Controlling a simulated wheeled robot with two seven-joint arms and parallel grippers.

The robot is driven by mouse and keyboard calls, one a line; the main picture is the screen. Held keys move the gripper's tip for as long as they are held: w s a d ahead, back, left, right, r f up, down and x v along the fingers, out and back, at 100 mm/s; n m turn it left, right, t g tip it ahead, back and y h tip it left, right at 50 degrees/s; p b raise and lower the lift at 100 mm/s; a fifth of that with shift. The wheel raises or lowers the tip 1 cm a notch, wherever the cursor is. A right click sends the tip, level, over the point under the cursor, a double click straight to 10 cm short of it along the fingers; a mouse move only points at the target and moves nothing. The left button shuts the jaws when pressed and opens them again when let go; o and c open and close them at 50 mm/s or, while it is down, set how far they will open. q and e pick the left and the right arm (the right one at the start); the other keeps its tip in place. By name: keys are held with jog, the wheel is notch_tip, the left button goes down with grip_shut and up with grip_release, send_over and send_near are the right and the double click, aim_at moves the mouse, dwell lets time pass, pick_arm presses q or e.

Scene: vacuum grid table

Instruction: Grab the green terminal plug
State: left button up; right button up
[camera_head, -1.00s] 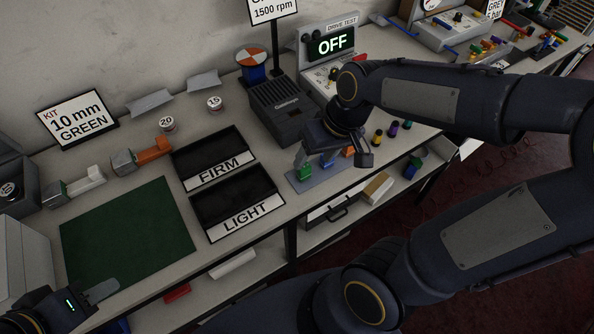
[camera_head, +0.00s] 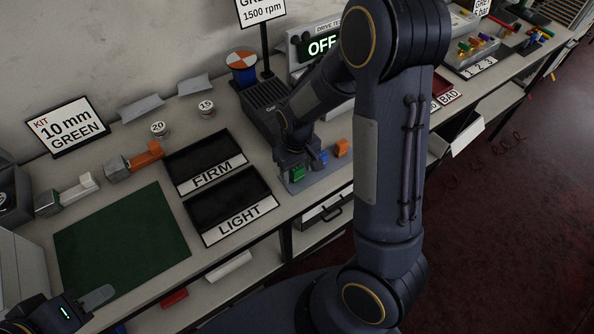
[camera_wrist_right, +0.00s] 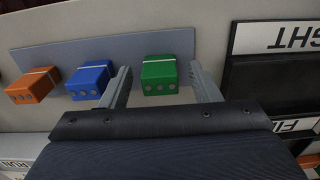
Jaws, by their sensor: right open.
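The green terminal plug (camera_head: 297,174) stands on a grey plate, with a blue plug (camera_head: 321,158) and an orange plug (camera_head: 341,147) in a row beside it. In the right wrist view the green plug (camera_wrist_right: 159,75) lies between the two open fingers of my right gripper (camera_wrist_right: 160,85), with a gap to each finger. The left finger there is between the green and blue plugs. In the head view my right gripper (camera_head: 293,160) is over the green plug and partly hides it. My left gripper (camera_head: 90,300) is at the lower left, over the table edge, its jaw state unclear.
The grey plate (camera_wrist_right: 60,55) bears the plugs. The black FIRM tray (camera_head: 205,160) and LIGHT tray (camera_head: 235,200) are left of it. A dark green mat (camera_head: 120,240) lies further left. A dark grey box (camera_head: 262,108) stands behind the plugs.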

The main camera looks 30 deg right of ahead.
jog(key=shift+f, duration=0.35)
jog(key=c, duration=1)
jog(key=shift+r, duration=0.1)
jog(key=shift+c, duration=0.2)
